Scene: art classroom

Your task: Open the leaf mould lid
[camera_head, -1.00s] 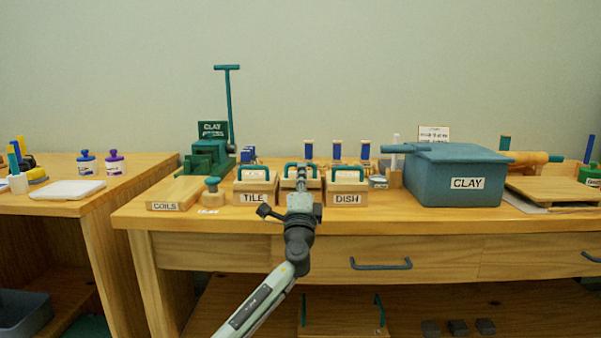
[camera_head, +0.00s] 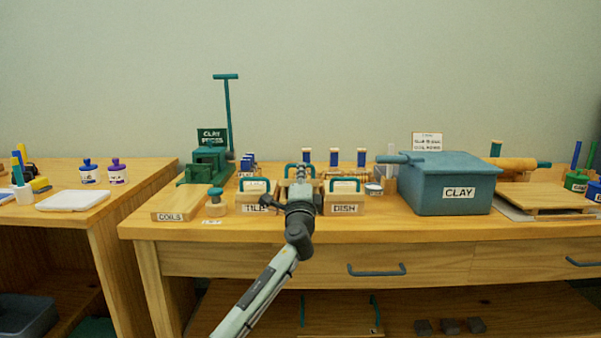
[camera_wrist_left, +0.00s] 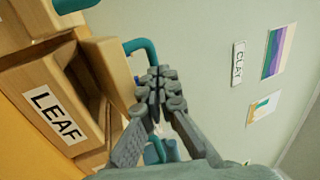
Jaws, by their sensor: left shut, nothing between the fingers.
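The leaf mould (camera_wrist_left: 57,113) is a wooden block with a LEAF label on its front, in the left wrist view. A dark hollow shows inside it, beside a wooden lid (camera_wrist_left: 112,72) that appears tilted away from the front wall. The lid bears a teal handle (camera_wrist_left: 143,46). My left gripper (camera_wrist_left: 155,80) is shut and empty, close beside the handle; I cannot tell whether they touch. In the head view my left gripper (camera_head: 300,182) is in front of the mould between the TILE and DISH moulds and hides most of it. My right gripper is not in view.
The TILE mould (camera_head: 244,208) and DISH mould (camera_head: 331,207) stand close on either side. The blue CLAY box (camera_head: 425,190) is to the right. The COILS block (camera_head: 182,206) and green clay press (camera_head: 208,160) are to the left. The bench front edge is clear.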

